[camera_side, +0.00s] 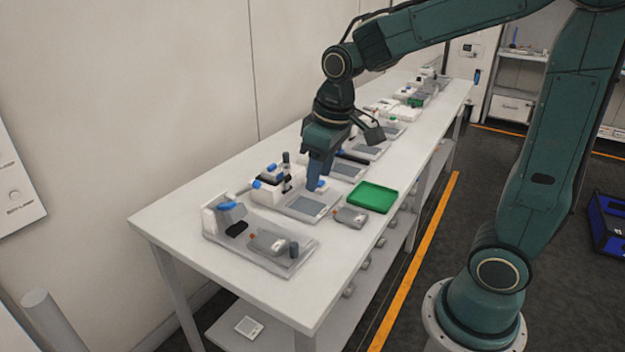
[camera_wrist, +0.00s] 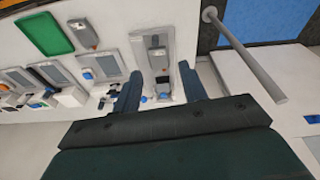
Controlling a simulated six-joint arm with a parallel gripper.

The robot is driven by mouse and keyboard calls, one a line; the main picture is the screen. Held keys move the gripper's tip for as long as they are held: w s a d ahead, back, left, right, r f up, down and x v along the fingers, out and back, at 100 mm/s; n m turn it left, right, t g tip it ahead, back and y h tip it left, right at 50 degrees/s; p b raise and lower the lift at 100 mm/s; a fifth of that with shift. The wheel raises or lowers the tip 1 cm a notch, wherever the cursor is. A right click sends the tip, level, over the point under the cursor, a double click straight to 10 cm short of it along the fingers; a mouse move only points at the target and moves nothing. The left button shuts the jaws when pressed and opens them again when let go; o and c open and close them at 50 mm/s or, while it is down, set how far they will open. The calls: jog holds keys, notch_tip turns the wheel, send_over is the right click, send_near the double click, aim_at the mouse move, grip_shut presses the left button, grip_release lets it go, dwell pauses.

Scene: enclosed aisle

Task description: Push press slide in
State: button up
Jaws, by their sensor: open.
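The press fixture (camera_side: 301,262) stands at the near end of the white table, a light grey base with an upright block and a blue part (camera_side: 227,206) at its left end. A small dark piece (camera_side: 237,229) sits beside the block, and a grey device (camera_side: 272,244) lies on the base. I cannot tell for sure which part is the slide. My gripper (camera_side: 317,186) is open and empty, above the table behind the fixture. In the wrist view the fixture (camera_wrist: 138,50) shows beyond and between my open fingers (camera_wrist: 160,82), its lower end partly hidden by them.
A green tray (camera_side: 372,197) and a grey handheld device (camera_side: 351,217) lie to the right of a neighbouring station (camera_side: 306,206). More stations run back along the table (camera_side: 185,245). A wall borders the table's left side. The near left table corner is clear.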

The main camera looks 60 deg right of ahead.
aim_at(293, 244)
jog(key=w+d+f+g, duration=0.2)
jog(key=w+f, duration=0.6)
jog(key=f, duration=0.2)
jog(key=shift+w+f+n, duration=0.2)
jog(key=shift+f+n, duration=0.2)
jog(key=shift+f, duration=0.1)
jog(key=shift+f, duration=6.8)
grip_shut()
